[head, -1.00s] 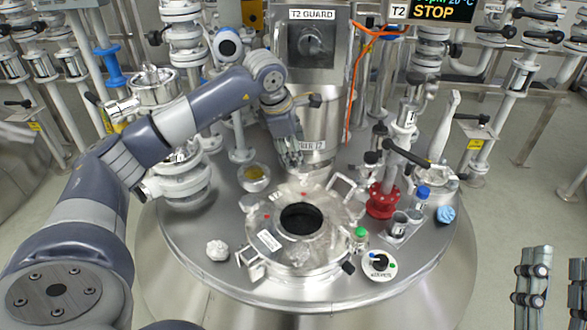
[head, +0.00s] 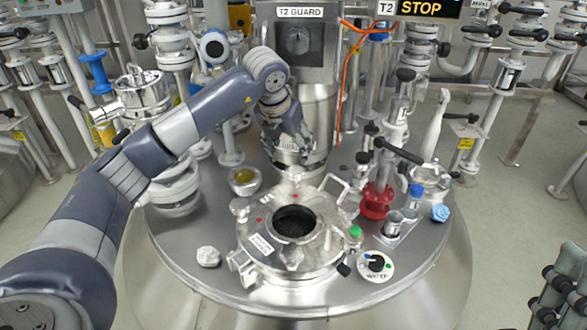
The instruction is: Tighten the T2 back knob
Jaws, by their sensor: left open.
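The T2 vessel's round metal manway (head: 258,225) has an open dark hole in the middle of the steel top. Pale clamp knobs stand around its rim: a left knob (head: 240,208) and a front knob (head: 291,257). My left gripper (head: 299,158) points down at the back of the manway rim, open. Its fingers cover the back knob's place, so I cannot tell whether they touch that knob.
The T2 GUARD box (head: 299,40) and its column stand behind my left gripper. A red valve fitting (head: 377,202), a bottle holder (head: 393,235) and a WATER dial (head: 376,265) are on the right. A yellow-filled dish (head: 243,180) and a crumpled white lump (head: 208,256) are on the left.

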